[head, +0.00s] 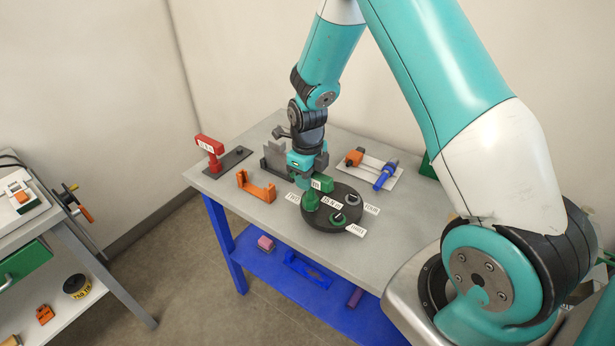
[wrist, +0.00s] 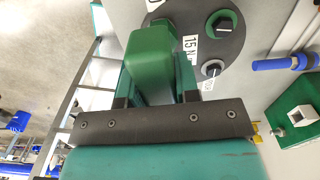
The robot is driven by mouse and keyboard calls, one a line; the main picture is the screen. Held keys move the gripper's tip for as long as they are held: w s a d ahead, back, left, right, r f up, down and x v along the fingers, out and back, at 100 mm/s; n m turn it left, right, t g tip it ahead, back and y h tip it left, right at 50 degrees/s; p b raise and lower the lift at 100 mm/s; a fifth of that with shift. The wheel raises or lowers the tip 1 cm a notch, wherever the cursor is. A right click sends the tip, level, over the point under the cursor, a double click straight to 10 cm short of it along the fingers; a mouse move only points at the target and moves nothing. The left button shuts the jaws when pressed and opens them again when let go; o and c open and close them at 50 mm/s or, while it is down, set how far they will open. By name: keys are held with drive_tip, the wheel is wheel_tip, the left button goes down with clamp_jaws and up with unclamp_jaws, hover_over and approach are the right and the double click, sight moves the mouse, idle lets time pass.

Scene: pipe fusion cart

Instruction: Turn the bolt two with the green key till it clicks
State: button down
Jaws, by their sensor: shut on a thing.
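My gripper (head: 308,184) is shut on the green key (head: 311,202), over the left part of the round dark plate (head: 318,222). In the wrist view the key (wrist: 150,52) is a thick green block between the two fingers. The key's lower end is at the plate near a small label (head: 292,197), too small to read surely. The bolt below the key is hidden, so I cannot tell how the key sits on it. Two other bolts show: one with a green ring (wrist: 222,25) and a grey one (wrist: 212,69). A "15 N" label (wrist: 190,46) lies between.
An orange bracket (head: 256,188) and a red clamp (head: 211,150) stand left on the grey table (head: 230,165). A white board (head: 371,168) with blue and orange parts lies behind right. A grey upright block (head: 275,157) stands close behind my gripper. The table's front is clear.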

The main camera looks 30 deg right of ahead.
drive_tip(key=m, duration=0.3)
drive_tip(key=shift+d, duration=0.15)
drive_tip(key=shift+n, duration=0.6)
drive_tip(key=shift+r+p, duration=1.65)
drive_tip(key=shift+r, duration=0.35)
drive_tip(key=shift+r, duration=0.1)
drive_tip(key=shift+r+p, duration=0.75)
drive_tip(key=shift+r, duration=0.2)
